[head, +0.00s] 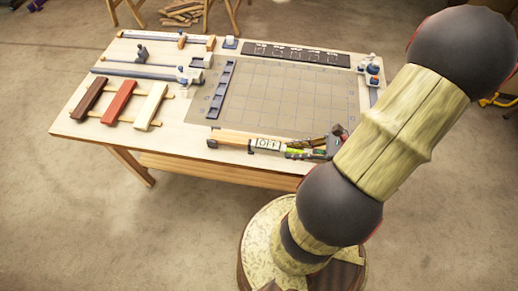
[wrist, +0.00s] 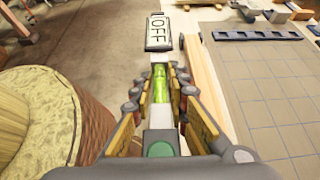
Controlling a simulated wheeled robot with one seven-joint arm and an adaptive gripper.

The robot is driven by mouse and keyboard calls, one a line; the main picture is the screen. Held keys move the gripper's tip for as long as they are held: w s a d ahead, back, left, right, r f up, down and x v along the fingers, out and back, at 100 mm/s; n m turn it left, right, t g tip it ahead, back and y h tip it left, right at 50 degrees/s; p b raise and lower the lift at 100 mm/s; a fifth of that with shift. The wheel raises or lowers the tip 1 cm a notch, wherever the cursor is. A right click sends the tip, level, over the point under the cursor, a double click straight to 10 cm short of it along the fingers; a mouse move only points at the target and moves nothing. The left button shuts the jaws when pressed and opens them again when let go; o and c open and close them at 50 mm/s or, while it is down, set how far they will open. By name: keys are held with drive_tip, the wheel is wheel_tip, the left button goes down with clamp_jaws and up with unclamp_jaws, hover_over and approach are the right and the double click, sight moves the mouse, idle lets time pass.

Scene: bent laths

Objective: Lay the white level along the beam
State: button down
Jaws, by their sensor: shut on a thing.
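The white level (wrist: 158,66) has a green vial and lies lengthwise between the fingers of my gripper (wrist: 160,92), which is shut on it. In the head view my gripper (head: 318,150) is at the table's front edge, and the green vial of the level (head: 297,152) shows there, partly covered by the fingers. The pale wooden beam (wrist: 204,82) runs just right of the level in the wrist view, roughly parallel to it. The beam (head: 233,136) also shows along the front edge in the head view. I cannot tell whether level and beam touch.
A dark-framed panel reading OFF (wrist: 171,32) is in line with the level; I cannot tell whether it is attached. A gridded mat (head: 290,95) covers much of the table (head: 75,128). A blue slotted rack (head: 221,88) and three coloured planks (head: 120,101) lie leftward.

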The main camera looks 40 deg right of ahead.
drive_tip(key=shift+w+a+f, duration=0.15)
drive_tip(key=shift+w+f, duration=0.05)
drive_tip(key=shift+w, duration=0.1)
drive_tip(key=w+d+f+b, duration=0.1)
drive_tip(key=w+f, duration=0.2)
drive_tip(key=w, duration=0.1)
drive_tip(key=w+d+f+b, duration=0.1)
drive_tip(key=w+d+f, duration=0.1)
drive_tip(key=w, duration=0.1)
drive_tip(key=w+d+f, duration=0.1)
drive_tip(key=w+f, duration=0.2)
drive_tip(key=w, duration=0.1)
drive_tip(key=shift+w+d+f+b, duration=0.3)
drive_tip(key=shift+w+d+b, duration=0.05)
drive_tip(key=shift+b, duration=0.05)
drive_tip(key=shift+w+d+f, duration=0.1)
drive_tip(key=shift+w+f, duration=0.05)
drive_tip(key=shift+f, duration=0.05)
drive_tip(key=f, duration=0.2)
drive_tip(key=f+b, duration=0.1)
drive_tip(key=shift+w+d+f, duration=0.1)
drive_tip(key=shift+w+f, duration=0.1)
drive_tip(key=shift+f, duration=0.15)
drive_tip(key=shift+r, duration=0.1)
drive_tip(key=c, duration=1.8)
unclamp_jaws()
drive_tip(key=shift+o, duration=0.3)
